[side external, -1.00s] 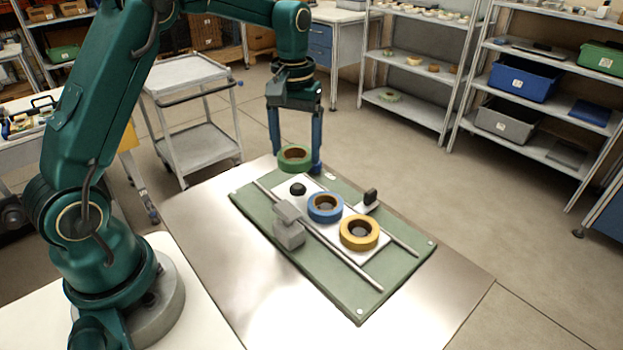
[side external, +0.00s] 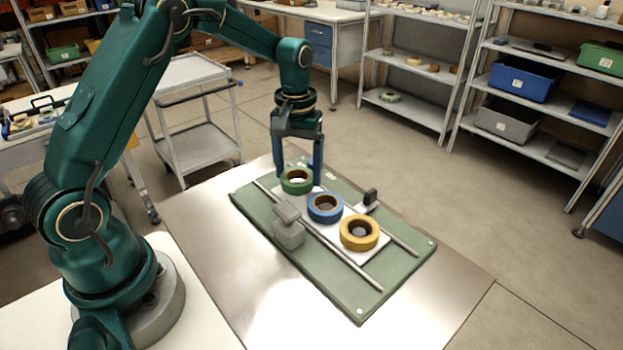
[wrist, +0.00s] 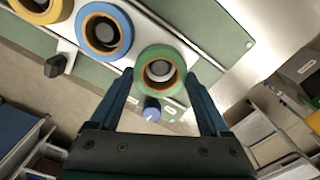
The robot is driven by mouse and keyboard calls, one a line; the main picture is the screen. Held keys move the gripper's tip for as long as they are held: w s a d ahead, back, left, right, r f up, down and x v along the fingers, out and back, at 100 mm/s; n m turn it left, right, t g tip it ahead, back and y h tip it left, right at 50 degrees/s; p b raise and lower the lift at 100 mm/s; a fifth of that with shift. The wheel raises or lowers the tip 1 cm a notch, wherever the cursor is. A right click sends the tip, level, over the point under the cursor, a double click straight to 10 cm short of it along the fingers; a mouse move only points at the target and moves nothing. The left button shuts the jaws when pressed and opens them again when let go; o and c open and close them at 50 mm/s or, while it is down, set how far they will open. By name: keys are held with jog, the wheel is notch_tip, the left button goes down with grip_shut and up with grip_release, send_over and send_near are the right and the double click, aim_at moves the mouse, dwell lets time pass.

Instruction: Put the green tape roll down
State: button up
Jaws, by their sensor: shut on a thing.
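The green tape roll (side external: 296,190) is between the two fingers of my gripper (side external: 299,180), at the far end of the white plate's row. My gripper is shut on it, and in the wrist view the fingers (wrist: 160,80) sit on either side of the green roll (wrist: 181,70). A grey round hub shows through its hole in the wrist view. I cannot tell whether the roll touches the plate. The blue tape roll (side external: 325,215) lies beside it, and the yellow tape roll (side external: 359,243) lies at the near end, both flat around hubs.
A green base board (side external: 359,308) carries two metal rails. A grey block (side external: 289,232) stands left of the rolls and a dark-knobbed clamp (side external: 370,197) right of them. A blue knob (wrist: 152,108) shows below the green roll. The metal table (side external: 220,270) is clear in front.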

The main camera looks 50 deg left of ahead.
jog(key=shift+f, duration=0.15)
jog(key=o, duration=1.2)
notch_tip(320, 180, up, 13)
jog(key=s+d+r+m+t, duration=0.3)
jog(key=s+d+r, duration=0.15)
jog(key=s, duration=0.45)
jog(key=s+d+f+m+t, duration=0.1)
jog(key=s, duration=0.2)
jog(key=s+d+f+m, duration=0.1)
jog(key=s+f, duration=0.1)
jog(key=s, duration=0.1)
jog(key=s+d+f+m+t, duration=0.1)
jog(key=s+f, duration=0.1)
jog(key=s, duration=0.1)
jog(key=shift+f+t, duration=0.15)
jog(key=shift+t, duration=0.15)
